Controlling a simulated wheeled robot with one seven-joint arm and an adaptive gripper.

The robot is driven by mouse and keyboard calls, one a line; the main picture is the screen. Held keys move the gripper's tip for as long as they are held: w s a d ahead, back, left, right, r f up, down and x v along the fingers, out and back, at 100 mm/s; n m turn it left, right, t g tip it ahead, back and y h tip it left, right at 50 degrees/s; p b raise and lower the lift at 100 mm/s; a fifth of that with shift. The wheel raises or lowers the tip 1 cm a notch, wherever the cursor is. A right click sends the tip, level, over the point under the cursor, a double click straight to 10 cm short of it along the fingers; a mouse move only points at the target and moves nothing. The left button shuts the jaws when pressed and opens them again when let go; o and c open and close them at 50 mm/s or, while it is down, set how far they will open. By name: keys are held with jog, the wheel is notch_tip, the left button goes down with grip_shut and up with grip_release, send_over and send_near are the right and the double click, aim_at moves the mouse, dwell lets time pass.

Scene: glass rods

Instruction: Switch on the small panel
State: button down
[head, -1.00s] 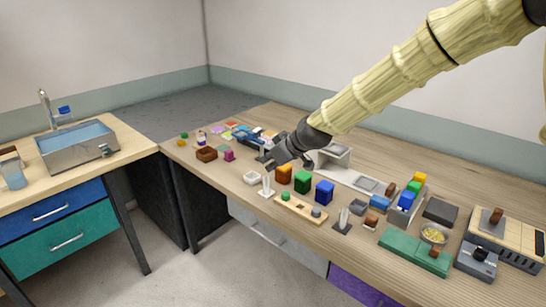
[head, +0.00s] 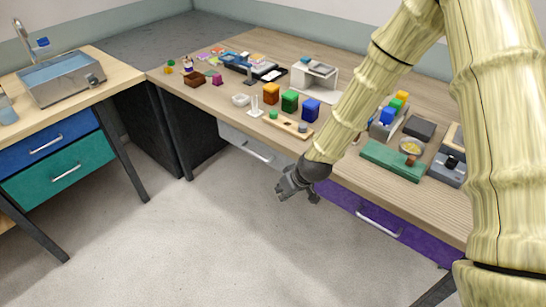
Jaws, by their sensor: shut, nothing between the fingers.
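I cannot tell for certain which thing is the small panel. One candidate is the grey box (head: 447,171) with a dark knob, at the right of the table and partly cut off by my arm. Another is the pale wooden board (head: 288,124) with a green and a grey knob, near the table's front edge. My gripper (head: 296,197) is shut and empty. It hangs in front of the table, apart from both, below and right of the wooden board in the head view.
Orange, green and blue blocks (head: 290,101) stand behind the board. A green base (head: 392,160) lies at the front right. The purple drawer (head: 378,219) and its handle are near my gripper. A sink (head: 62,80) stands on the left counter. The floor ahead is clear.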

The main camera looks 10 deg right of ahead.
jog(key=s+d+f+m+g+h, duration=0.1)
jog(key=s+d+f, duration=0.2)
jog(key=s+f, duration=0.3)
jog(key=s+d+f+m+g+h, duration=0.1)
jog(key=s+d+f+m, duration=0.15)
jog(key=s+f, duration=0.45)
jog(key=s+d+f+m+g, duration=0.1)
jog(key=s+d, duration=0.3)
jog(key=s, duration=0.7)
jog(key=s+d+f+m+g+h, duration=0.1)
jog(key=s+d+f, duration=0.2)
jog(key=s, duration=0.7)
jog(key=shift+s+d+f+h, duration=0.3)
jog(key=shift+s+d+f, duration=0.1)
jog(key=shift+f, duration=0.25)
jog(key=shift+w, duration=0.1)
